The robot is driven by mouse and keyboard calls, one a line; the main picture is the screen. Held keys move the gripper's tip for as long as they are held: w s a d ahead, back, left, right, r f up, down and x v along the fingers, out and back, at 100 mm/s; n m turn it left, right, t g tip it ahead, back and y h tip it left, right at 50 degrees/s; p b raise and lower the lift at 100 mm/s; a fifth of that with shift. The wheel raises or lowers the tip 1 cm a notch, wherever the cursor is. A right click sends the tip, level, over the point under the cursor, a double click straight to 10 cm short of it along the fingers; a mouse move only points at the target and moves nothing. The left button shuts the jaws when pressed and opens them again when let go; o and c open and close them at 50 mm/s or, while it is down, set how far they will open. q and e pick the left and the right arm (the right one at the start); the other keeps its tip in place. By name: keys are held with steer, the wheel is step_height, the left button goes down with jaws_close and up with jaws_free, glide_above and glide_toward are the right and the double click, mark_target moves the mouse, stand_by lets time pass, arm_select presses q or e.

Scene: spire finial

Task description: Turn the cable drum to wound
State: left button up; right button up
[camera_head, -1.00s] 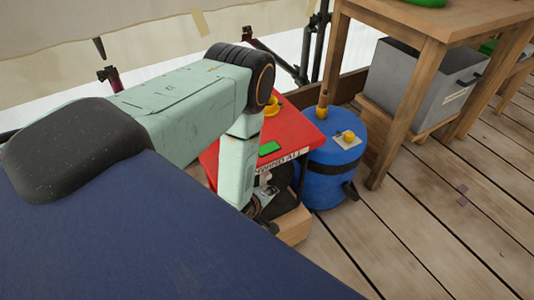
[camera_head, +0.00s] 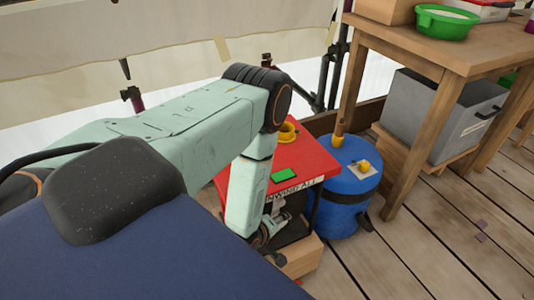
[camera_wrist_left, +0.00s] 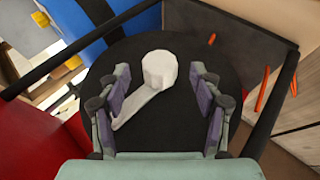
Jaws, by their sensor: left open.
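The cable drum shows in the left wrist view as a round black disc (camera_wrist_left: 160,120) with a white crank arm and a pale knob (camera_wrist_left: 159,69). My left gripper (camera_wrist_left: 160,82) is open, with one finger on each side of the knob and a visible gap on both sides. In the head view my left gripper (camera_head: 266,238) reaches down at the front of a red-topped stand (camera_head: 308,157). A label on the stand's front edge is partly hidden by my arm, showing "NWIND ALL". The drum is mostly hidden there. My right gripper is not in view.
A blue barrel (camera_head: 346,190) stands close to the right of the stand. A yellow piece (camera_head: 287,131) and a green patch (camera_head: 284,175) are on the red top. A wooden table (camera_head: 440,50) and grey bin (camera_head: 435,110) stand farther right. Plank floor at lower right is mostly clear.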

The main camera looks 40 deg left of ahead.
arm_select(q)
steer(key=v, duration=0.9)
steer(key=shift+r, duration=0.15)
steer(key=shift+s, duration=0.1)
steer(key=shift+c, duration=0.5)
